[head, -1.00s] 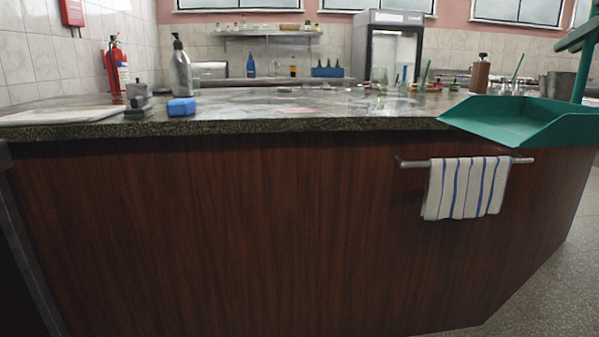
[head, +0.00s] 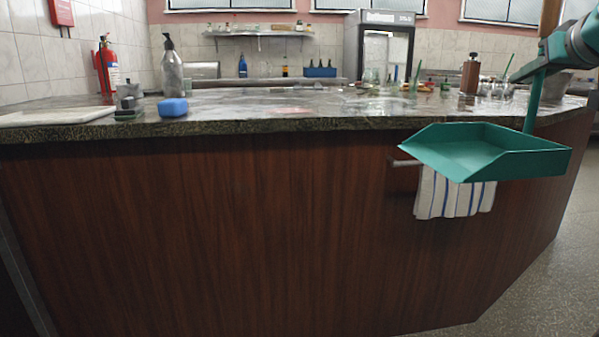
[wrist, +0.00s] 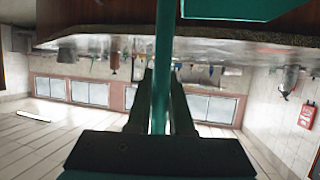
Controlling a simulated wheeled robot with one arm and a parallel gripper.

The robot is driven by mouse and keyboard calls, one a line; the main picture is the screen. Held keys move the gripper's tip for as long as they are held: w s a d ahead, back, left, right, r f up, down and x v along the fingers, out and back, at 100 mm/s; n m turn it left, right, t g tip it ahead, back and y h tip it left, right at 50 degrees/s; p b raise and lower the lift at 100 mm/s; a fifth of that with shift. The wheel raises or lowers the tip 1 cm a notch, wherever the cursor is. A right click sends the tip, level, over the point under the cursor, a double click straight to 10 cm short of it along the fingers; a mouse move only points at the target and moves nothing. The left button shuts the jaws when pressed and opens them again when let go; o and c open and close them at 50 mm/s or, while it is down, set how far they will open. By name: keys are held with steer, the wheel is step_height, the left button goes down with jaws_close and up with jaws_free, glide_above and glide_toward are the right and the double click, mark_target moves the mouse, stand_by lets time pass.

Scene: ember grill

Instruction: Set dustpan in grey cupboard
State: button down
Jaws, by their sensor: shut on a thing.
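The dustpan (head: 487,156) is teal, with a wide flat pan and an upright handle. In the head view it hangs in the air at the right, in front of the counter edge and partly over the striped towel. My gripper (wrist: 161,100) is shut on the dustpan's handle, which runs between its two dark fingers in the wrist view. Part of the pan (wrist: 235,8) shows at the top of the wrist view. In the head view the end of my arm is at the upper right. No grey cupboard can be made out in either view.
A wood-fronted counter (head: 230,230) with a dark stone top spans the view. A striped towel (head: 440,195) hangs on its rail. A blue sponge (head: 173,107), a soap bottle (head: 171,68) and a white board (head: 55,116) are on top. Floor (head: 550,290) is clear at right.

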steer(key=w+a+f, duration=0.5)
steer(key=a+f, duration=0.4)
steer(key=f, duration=0.5)
steer(key=w+a+f+m+h, duration=0.1)
steer(key=w+a+f, duration=0.3)
steer(key=a+f, duration=0.5)
steer(key=w+a+f+h, duration=0.1)
steer(key=w+a+f, duration=0.4)
steer(key=a+f, duration=0.5)
step_height(320, 180, down, 9)
steer(key=shift+w+m, duration=0.3)
steer(key=shift+m, duration=0.1)
steer(key=shift+f, duration=0.1)
step_height(320, 180, up, 3)
steer(key=p, duration=0.2)
steer(key=shift+d+f+p, duration=0.1)
steer(key=shift+d+p, duration=0.05)
steer(key=shift+p, duration=0.2)
steer(key=shift+f, duration=0.2)
